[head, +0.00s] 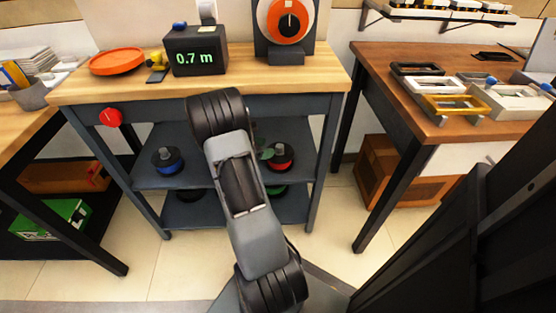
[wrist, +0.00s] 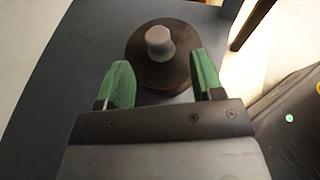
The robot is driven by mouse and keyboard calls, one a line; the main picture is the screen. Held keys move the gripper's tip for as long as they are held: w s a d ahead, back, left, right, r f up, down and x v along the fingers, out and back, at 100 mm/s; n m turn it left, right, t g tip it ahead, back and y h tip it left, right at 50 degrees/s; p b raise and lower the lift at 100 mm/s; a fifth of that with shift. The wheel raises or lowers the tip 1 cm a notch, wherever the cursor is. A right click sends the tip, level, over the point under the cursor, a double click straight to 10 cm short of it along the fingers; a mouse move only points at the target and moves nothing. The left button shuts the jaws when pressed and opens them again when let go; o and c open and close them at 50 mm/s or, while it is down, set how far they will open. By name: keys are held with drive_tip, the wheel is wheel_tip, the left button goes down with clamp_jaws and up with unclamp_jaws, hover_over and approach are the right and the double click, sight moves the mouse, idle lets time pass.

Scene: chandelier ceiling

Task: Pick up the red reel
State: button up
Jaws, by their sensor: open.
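The red reel (head: 282,157) sits on the right part of the workbench's middle shelf, with a black top and a grey knob. In the head view my arm partly hides the space beside it. In the wrist view a dark reel (wrist: 150,62) with a grey knob lies just beyond my gripper (wrist: 161,62); its edge looks dark reddish-brown and it appears to be the same reel. My gripper is open and empty, its green fingers apart to either side of the knob. In the head view a green finger shows just left of the red reel.
A blue reel (head: 168,160) sits on the left of the same shelf (head: 208,165). Green reels show partly on the lower shelf. The wooden bench top (head: 136,88) overhangs the shelf, and a dark leg (head: 324,145) stands to the right.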

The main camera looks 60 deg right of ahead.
sight(279, 146)
drive_tip(key=shift+b+x, duration=1.4)
drive_tip(key=shift+x, duration=2.2)
drive_tip(key=shift+w+d+r, duration=0.1)
drive_tip(key=shift+d+r, duration=0.05)
drive_tip(key=shift+r, duration=0.05)
clamp_jaws()
